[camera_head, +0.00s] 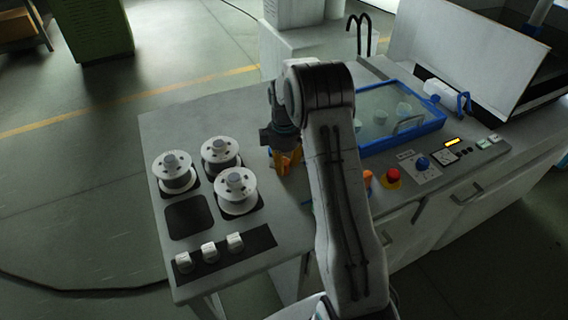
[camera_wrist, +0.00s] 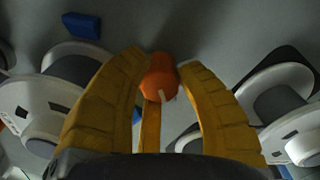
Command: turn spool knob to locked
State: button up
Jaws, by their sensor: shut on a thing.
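My gripper (camera_head: 286,164) reaches down to the grey bench top, to the right of the white spools. In the wrist view its yellow fingers (camera_wrist: 165,66) are shut on an orange knob (camera_wrist: 160,80). The knob has a short pale mark on its near side. Its base and any locked marking are hidden or too dark to read. Three white spools stand on the bench: one at the left (camera_head: 175,172), one behind (camera_head: 220,154) and one in front (camera_head: 236,190).
A dark strip (camera_head: 259,241) with three white knobs lies at the bench's front left. A blue-framed tray (camera_head: 440,114), a red button (camera_head: 393,175) and a blue knob (camera_head: 423,162) are to the right. A bare dark pad (camera_head: 187,217) lies near the spools.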

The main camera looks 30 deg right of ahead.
aim_at(284, 162)
grip_shut()
jog(key=shift+s+f+m+b, duration=0.1)
jog(key=shift+m+b, duration=0.5)
jog(key=shift+m, duration=0.9)
jog(key=o, duration=0.9)
grip_release()
jog(key=shift+o, duration=0.2)
jog(key=shift+r, duration=0.2)
notch_tip(284, 162, up, 12)
jog(key=shift+f, duration=0.15)
